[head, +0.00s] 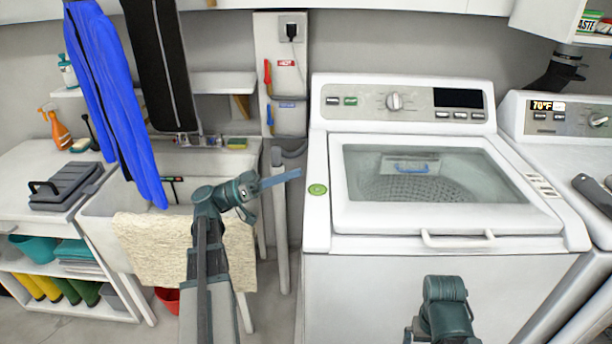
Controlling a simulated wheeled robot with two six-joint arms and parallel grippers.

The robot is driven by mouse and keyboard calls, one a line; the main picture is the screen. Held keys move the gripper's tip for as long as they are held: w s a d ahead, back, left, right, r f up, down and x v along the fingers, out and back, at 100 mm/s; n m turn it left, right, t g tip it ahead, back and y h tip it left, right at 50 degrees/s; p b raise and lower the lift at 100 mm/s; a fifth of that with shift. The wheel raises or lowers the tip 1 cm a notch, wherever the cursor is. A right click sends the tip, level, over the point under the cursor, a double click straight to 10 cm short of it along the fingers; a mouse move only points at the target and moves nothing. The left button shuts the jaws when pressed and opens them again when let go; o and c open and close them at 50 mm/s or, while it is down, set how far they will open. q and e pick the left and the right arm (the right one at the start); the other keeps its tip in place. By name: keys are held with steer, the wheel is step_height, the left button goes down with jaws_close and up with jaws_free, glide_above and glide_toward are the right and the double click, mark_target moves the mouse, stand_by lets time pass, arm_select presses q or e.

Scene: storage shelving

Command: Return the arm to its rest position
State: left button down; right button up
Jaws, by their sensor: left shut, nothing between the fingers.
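My left arm rises from the bottom, left of the washing machine. Its left gripper (292,176) points right, with its slim blue-grey fingers together and nothing held. The fingertips are in front of the gap between the sink and the washer, close to the washer's left edge in the picture. A teal part of my right arm shows at the bottom, in front of the washer. The right gripper cannot be made out.
A top-loading washing machine (318,260) with its glass lid down stands in the middle. A dryer (560,150) is at the right. A utility sink (98,208) with a beige towel (150,245) is at the left. Blue trousers (105,90) hang above it.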

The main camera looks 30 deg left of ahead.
arm_select(q)
steer(key=shift+s+a+f, duration=0.15)
steer(key=shift+s+a, duration=0.05)
steer(key=shift+a, duration=0.25)
